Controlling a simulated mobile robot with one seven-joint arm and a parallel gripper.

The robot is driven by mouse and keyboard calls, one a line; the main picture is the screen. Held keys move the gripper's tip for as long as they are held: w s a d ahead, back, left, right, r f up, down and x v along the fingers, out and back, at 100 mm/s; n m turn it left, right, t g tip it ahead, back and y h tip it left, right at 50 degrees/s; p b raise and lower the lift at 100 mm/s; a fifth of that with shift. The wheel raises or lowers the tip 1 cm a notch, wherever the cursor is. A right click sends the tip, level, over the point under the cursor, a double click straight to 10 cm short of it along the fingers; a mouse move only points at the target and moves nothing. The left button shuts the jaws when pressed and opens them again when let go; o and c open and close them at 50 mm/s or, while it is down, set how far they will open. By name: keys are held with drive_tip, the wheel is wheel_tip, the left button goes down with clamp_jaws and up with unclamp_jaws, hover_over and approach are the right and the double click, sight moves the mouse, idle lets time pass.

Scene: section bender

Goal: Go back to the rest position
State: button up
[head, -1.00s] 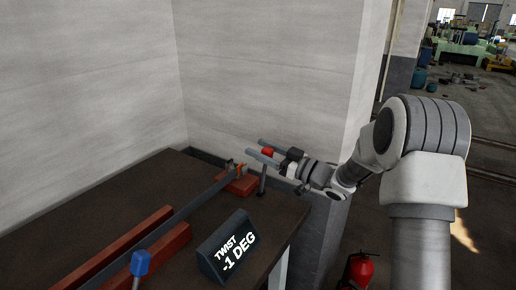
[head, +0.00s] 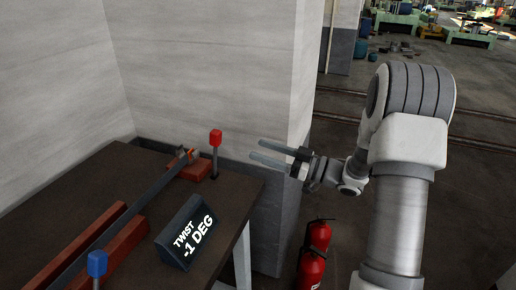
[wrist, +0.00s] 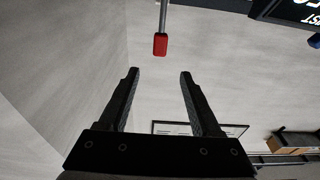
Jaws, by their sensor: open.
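My gripper (head: 268,153) is open and empty in the head view. It is off the right side of the bench, beside the wall corner, with its fingers pointing left. The red-capped lever (head: 215,142) stands upright on the bench to the left of the fingertips, with a gap between them. In the wrist view the open fingers (wrist: 158,72) show with nothing between them, and the red cap (wrist: 160,44) is beyond their tips. A blue-capped lever (head: 97,265) stands at the bench front. The display (head: 187,232) reads "TWIST -1 DEG".
The dark bench (head: 237,187) carries a long bar (head: 130,212) along red blocks (head: 120,248). A grey wall (head: 210,70) rises behind it. Red fire extinguishers (head: 312,262) stand on the floor right of the bench. Open floor lies further right.

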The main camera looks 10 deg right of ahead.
drive_tip(key=w+d+r+m+t+h, duration=0.1)
drive_tip(key=w+r+m+t+h, duration=0.15)
drive_tip(key=w+r+h, duration=0.35)
drive_tip(key=s+d+r+m+h, duration=0.4)
drive_tip(key=s+d+r+h, duration=0.1)
drive_tip(key=h, duration=0.5)
drive_tip(key=s+a+f+m+g, duration=0.2)
drive_tip(key=s+a+g, duration=0.1)
drive_tip(key=s, duration=0.7)
drive_tip(key=s+a+f+m+g, duration=0.1)
drive_tip(key=s+a+f+g, duration=0.1)
drive_tip(key=s, duration=0.8)
drive_tip(key=s+a+f+m+g, duration=0.1)
drive_tip(key=s+a+m+g, duration=0.15)
drive_tip(key=s, duration=0.75)
wheel_tip(320, 180, up, 12)
drive_tip(key=p, duration=1.2)
drive_tip(key=shift+w+d+n, duration=0.2)
drive_tip(key=shift+w+n, duration=0.1)
drive_tip(key=shift+n, duration=0.1)
